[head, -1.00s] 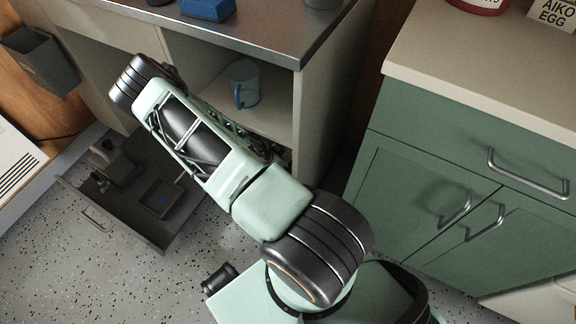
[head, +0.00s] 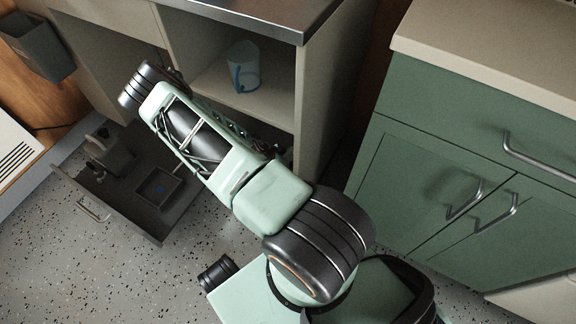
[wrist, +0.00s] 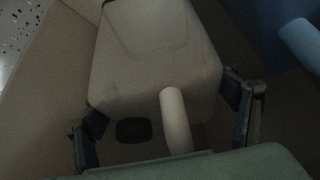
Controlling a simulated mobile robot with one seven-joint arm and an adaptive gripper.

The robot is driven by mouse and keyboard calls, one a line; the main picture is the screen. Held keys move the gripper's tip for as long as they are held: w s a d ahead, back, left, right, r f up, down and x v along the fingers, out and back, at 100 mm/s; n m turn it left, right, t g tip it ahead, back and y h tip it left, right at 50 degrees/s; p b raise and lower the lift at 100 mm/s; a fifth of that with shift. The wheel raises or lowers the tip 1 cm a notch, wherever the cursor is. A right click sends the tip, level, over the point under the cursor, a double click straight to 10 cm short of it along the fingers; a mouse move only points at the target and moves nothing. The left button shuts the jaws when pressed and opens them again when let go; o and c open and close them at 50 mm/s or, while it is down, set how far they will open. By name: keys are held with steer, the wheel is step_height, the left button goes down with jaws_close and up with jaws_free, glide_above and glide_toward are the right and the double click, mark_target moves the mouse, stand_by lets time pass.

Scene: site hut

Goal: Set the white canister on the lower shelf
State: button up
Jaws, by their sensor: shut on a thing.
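The white canister (wrist: 155,50) fills the middle of the wrist view, dim and in shadow, with a pale rounded handle or spout (wrist: 174,115) and a dark round part below. My gripper (wrist: 165,125) has a finger on each side of it and is shut on it. Whether the canister touches a surface below is too dark to tell. In the head view my arm hides both gripper and canister. The open cabinet has a shelf board (head: 215,85) with a dark space under it, partly hidden by my arm; the lower shelf itself is not clear.
A pulled-out drawer (head: 150,225) at left holds a grey object and a small tray (head: 158,187). A green cabinet (head: 460,150) stands at right. A blue object (wrist: 265,30) is close at right in the wrist view.

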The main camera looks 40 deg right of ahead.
steer(key=shift+f, duration=0.55)
steer(key=o, duration=1.6)
steer(key=v, duration=1.2)
